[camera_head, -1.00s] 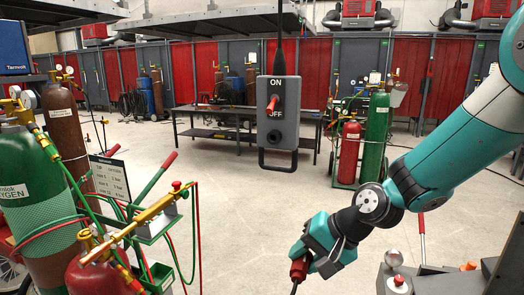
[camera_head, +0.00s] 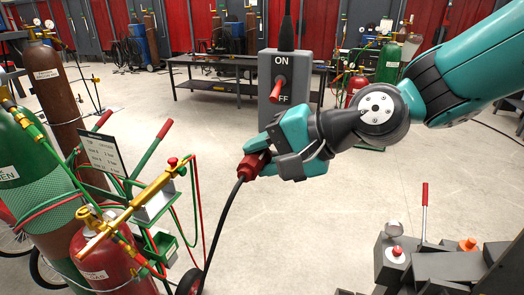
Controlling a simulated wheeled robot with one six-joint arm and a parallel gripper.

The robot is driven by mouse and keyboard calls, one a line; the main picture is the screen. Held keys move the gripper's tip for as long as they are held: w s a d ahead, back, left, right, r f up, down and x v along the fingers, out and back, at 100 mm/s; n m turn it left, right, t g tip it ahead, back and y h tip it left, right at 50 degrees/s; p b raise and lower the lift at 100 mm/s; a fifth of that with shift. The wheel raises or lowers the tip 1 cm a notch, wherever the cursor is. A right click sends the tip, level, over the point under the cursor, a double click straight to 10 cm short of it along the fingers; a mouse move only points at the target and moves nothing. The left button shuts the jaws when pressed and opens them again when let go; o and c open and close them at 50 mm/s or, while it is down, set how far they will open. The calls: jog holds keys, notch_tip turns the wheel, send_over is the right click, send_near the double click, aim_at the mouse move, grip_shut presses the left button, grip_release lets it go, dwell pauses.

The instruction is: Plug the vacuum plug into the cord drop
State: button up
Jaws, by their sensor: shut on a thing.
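The cord drop (camera_head: 297,82) is a grey box hanging from a thick black cable, with ON and OFF lettering and a red toggle lever. Its lower part, with the socket, is hidden behind my gripper. My gripper (camera_head: 268,152) is teal and shut on the red vacuum plug (camera_head: 252,165), in front of the box's lower part in the picture. The plug points left, with a black cord (camera_head: 221,220) hanging from it down to the bottom edge. I cannot tell whether the plug or gripper touches the box.
A gas-cylinder cart with a green cylinder (camera_head: 35,170), a red cylinder (camera_head: 110,262) and hoses stands at left. A dark workbench (camera_head: 210,88) and red curtains are behind. A control panel with a red button (camera_head: 397,252) is at lower right. Open floor lies between.

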jog(key=shift+w+d+p, duration=0.1)
jog(key=shift+w+d, duration=0.25)
jog(key=shift+w, duration=0.55)
jog(key=shift+w+d+p, duration=0.15)
jog(key=shift+w+d, duration=0.15)
jog(key=shift+w, duration=0.6)
jog(key=shift+w+d+p, duration=0.1)
jog(key=shift+w+d, duration=0.25)
jog(key=shift+w, duration=0.55)
jog(key=shift+w+d+p, duration=0.25)
jog(key=shift+w+p, duration=0.1)
jog(key=shift+w, duration=0.35)
jog(key=shift+w+d+p, duration=0.25)
jog(key=shift+w+p, duration=0.05)
jog(key=shift+w, duration=0.35)
jog(key=o, duration=1.1)
jog(key=shift+c, duration=0.2)
jog(key=b+v, duration=0.4)
jog(key=v, duration=1.3)
jog(key=shift+d, duration=0.2)
jog(key=shift+r, duration=0.1)
